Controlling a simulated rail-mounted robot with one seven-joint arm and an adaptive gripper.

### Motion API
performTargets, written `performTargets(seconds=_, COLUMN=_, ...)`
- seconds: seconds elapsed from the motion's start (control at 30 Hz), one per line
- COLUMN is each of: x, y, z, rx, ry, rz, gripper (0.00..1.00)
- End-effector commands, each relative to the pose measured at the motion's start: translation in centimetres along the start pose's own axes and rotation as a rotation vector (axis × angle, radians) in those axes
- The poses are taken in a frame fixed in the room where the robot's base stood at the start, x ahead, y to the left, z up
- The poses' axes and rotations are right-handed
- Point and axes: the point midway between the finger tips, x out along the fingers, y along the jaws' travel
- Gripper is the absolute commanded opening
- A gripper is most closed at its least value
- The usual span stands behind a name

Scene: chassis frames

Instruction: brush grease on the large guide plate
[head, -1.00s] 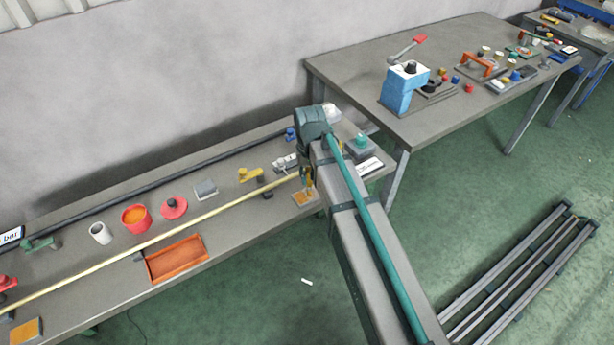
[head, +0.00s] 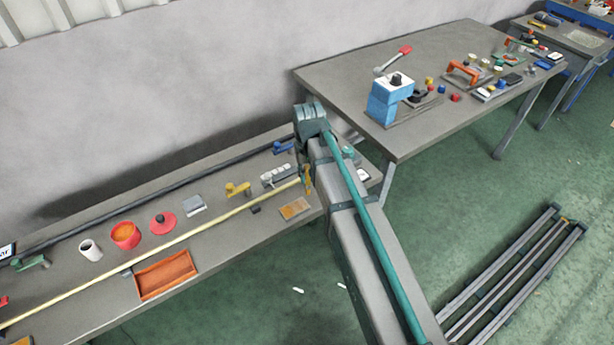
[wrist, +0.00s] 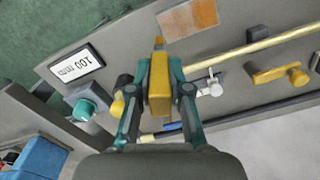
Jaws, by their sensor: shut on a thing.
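My gripper (wrist: 158,103) is shut on a yellow-handled brush (wrist: 159,92), whose tip points up the picture in the wrist view. In the head view the brush (head: 307,178) hangs beside my arm's end, mostly hidden by it. A flat guide plate (head: 295,208), part grey and part orange-brown, lies at the bench's front edge. It also shows in the wrist view (wrist: 188,18), just beyond the brush tip, apart from it in the picture. A similar plate (head: 22,341) is cut off at the lower left. I cannot tell which is larger. A red pot (head: 125,235) holds orange stuff.
A long pale rod (head: 150,243) and a dark bar (head: 150,190) run along the bench. An orange tray (head: 166,274), red lid (head: 163,222) and white cup (head: 90,250) stand left. A "100 mm" sign (wrist: 76,65) and teal-knobbed block (wrist: 84,110) are near my gripper.

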Motion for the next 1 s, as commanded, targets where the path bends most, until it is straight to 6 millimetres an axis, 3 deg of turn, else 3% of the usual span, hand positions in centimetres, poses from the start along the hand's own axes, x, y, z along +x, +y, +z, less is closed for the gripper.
performTargets(seconds=0.33, x=-3.1, y=0.2, z=0.0, rx=0.003, ry=0.0, rz=0.0, gripper=0.0)
performTargets(seconds=1.0, x=-3.2, y=0.2, z=0.0, rx=0.003, ry=0.0, rz=0.0, gripper=0.0)
